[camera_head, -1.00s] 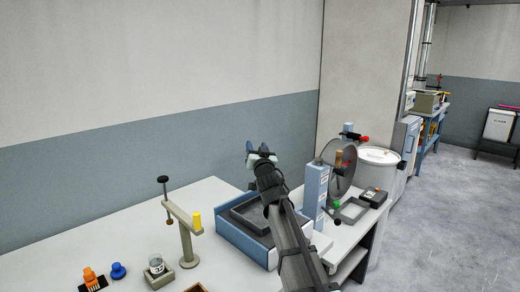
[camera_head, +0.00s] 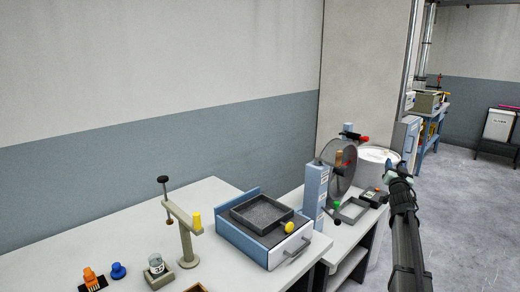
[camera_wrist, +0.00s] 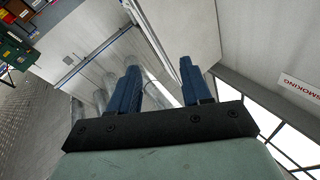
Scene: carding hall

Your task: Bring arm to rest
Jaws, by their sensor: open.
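My gripper (camera_head: 394,168) is at the right in the head view, raised in front of the white drum and to the right of the side table. In the wrist view its two blue fingers (camera_wrist: 160,88) stand apart with nothing between them. The fingers point toward walls and pipes, away from the tables. My arm rises from the lower right of the head view.
A white table (camera_head: 110,245) holds a blue box (camera_head: 262,238) with a grey tray and a beige stand (camera_head: 186,240). A side table (camera_head: 345,235) bears a blue column and a round disc (camera_head: 338,172). A white drum (camera_head: 373,155) stands behind. Open floor (camera_head: 470,220) lies right.

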